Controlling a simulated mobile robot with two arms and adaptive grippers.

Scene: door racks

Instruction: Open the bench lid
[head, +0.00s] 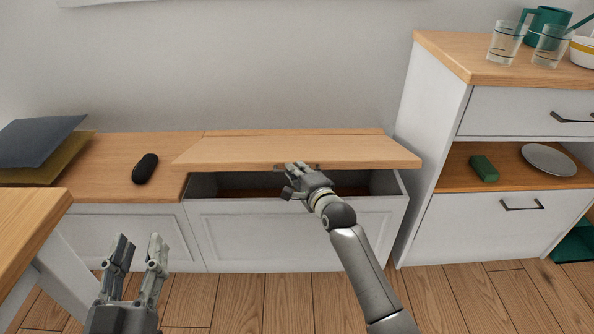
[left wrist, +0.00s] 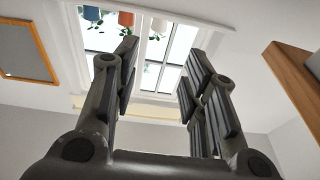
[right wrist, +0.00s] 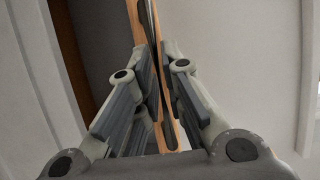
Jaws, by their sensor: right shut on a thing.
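The bench lid (head: 300,150) is a wooden panel on the white bench (head: 290,233). It is tilted, its front edge raised above the box, with a dark gap below. My right gripper (head: 294,178) is at the middle of the lid's front edge. In the right wrist view, its fingers (right wrist: 160,95) are shut on the lid's edge, which shows as a thin wooden strip (right wrist: 136,20) with a dark handle piece. My left gripper (head: 138,245) is open and empty in front of the bench; in the left wrist view its fingers (left wrist: 160,85) point up, apart.
A dark oblong object (head: 145,168) and cushions (head: 40,140) lie on the fixed bench top at left. A white cabinet (head: 435,130) stands close to the bench's right end. A wooden table corner (head: 25,225) is at the left front. The wall behind the lid is bare.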

